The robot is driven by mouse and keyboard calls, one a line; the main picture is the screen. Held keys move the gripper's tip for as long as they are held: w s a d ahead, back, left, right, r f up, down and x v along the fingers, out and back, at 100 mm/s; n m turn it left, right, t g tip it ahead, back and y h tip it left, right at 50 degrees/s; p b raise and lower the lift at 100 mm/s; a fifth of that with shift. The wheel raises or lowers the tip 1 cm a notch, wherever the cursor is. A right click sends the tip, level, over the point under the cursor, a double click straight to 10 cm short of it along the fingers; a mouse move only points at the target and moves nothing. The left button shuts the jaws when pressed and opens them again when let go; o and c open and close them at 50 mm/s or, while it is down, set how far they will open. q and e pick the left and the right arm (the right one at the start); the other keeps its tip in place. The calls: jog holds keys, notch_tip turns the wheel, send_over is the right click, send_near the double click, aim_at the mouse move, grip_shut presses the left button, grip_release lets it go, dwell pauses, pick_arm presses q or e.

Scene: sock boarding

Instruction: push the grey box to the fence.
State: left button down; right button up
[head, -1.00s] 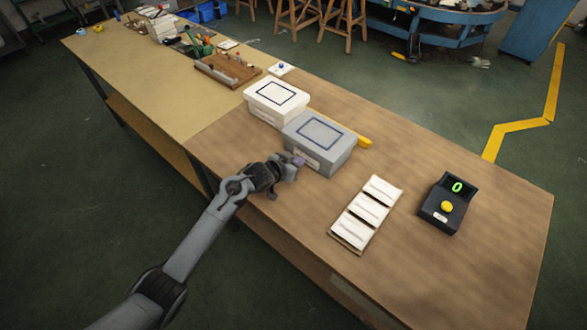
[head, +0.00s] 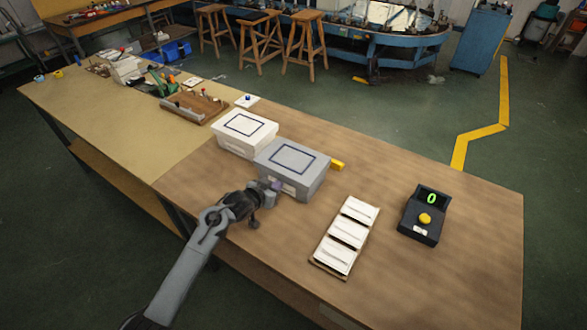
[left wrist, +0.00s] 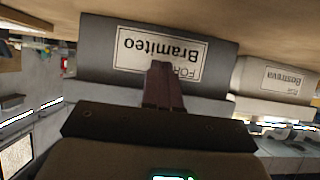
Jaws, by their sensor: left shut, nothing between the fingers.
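The grey box (head: 290,165) is closed, with a dark blue rectangle on its lid, and stands on the brown worktable. In the left wrist view its front (left wrist: 97,45) bears an upside-down label reading "FOR Bramiteo". My left gripper (head: 276,186) is shut and empty at the near face of the box; its fingertips (left wrist: 163,75) overlap the label's lower edge. I cannot tell whether they touch. A short yellow bar (head: 337,164), perhaps the fence, shows past the box's right far corner; the rest is hidden behind the box. My right gripper is not in view.
A white box (head: 244,132) stands close to the grey box's left. A tray of white cards (head: 346,235) and a dark device (head: 423,214) with a yellow button and green 0 stand to the right. Beyond the yellow bar the tabletop is clear.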

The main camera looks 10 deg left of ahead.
aim_at(282, 191)
pick_arm(q)
jog(key=shift+w+d+f+b, duration=0.1)
jog(key=shift+w+d+b, duration=0.2)
jog(key=shift+w+b, duration=0.45)
jog(key=shift+w+d+b, duration=0.3)
jog(key=shift+w+b, duration=0.25)
jog(key=shift+w, duration=0.3)
jog(key=shift+w+d+b, duration=0.2)
jog(key=shift+w+b, duration=0.4)
jog(key=shift+b, duration=0.05)
jog(key=shift+w+d+b, duration=0.2)
jog(key=shift+w+b, duration=0.4)
jog(key=shift+s+a+r+p, duration=0.1)
jog(key=shift+s+r+p, duration=0.2)
jog(key=shift+p, duration=0.5)
jog(key=s+p, duration=0.1)
jog(key=p, duration=0.1)
jog(key=s+a+p, duration=0.1)
jog(key=s+p, duration=0.1)
jog(key=p, duration=0.1)
jog(key=shift+s+a, duration=0.1)
jog(key=shift+s, duration=0.1)
jog(key=shift+s+a+f+p, duration=0.1)
jog(key=shift+s+a+p, duration=0.15)
jog(key=shift+s+p, duration=0.6)
jog(key=shift+s+f, duration=0.1)
jog(key=shift+f, duration=0.05)
